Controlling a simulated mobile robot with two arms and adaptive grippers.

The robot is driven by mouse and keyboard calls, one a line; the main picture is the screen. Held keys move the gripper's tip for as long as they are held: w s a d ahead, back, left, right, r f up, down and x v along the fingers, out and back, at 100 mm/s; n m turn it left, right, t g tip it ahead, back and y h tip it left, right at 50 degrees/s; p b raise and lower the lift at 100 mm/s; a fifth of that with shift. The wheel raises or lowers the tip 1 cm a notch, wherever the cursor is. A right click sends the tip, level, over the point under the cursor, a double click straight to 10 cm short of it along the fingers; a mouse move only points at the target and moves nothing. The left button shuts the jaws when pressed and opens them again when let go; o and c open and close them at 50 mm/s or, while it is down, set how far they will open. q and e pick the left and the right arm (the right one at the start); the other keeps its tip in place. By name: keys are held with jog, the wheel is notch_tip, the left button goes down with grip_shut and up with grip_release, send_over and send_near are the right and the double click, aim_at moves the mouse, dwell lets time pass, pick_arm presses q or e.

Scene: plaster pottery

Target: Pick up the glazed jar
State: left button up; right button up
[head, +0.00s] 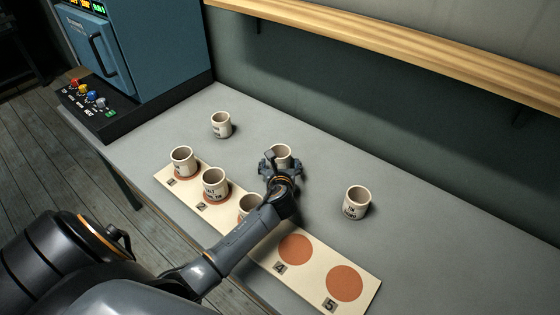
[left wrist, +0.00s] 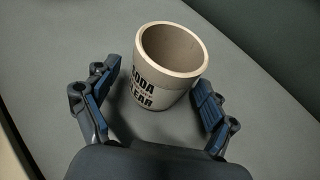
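A cream jar with dark lettering that seems to read "SODA" and "CLEAR" (left wrist: 160,88) stands upright in the left wrist view, its open mouth facing up; in the head view the jar (head: 281,152) is partly hidden behind my gripper. My left gripper (head: 281,170) is open, with one finger on each side of this jar; the fingers also show in the left wrist view (left wrist: 155,98). A gap shows at the left finger; whether the right finger touches the jar I cannot tell. Several jars look alike, and none is clearly marked as glazed. My right gripper is not in view.
A cream board (head: 313,268) with numbered terracotta circles lies along the front of the grey table (head: 420,255). Jars (head: 183,161), (head: 215,184) and (head: 250,207) stand on it; circles 4 and 5 are bare. Other jars (head: 221,125), (head: 356,203) stand apart. A blue kiln-like box (head: 150,50) is back left.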

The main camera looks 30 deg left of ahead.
pick_arm(q)
jog(key=c, duration=1.1)
jog(key=shift+r, duration=0.15)
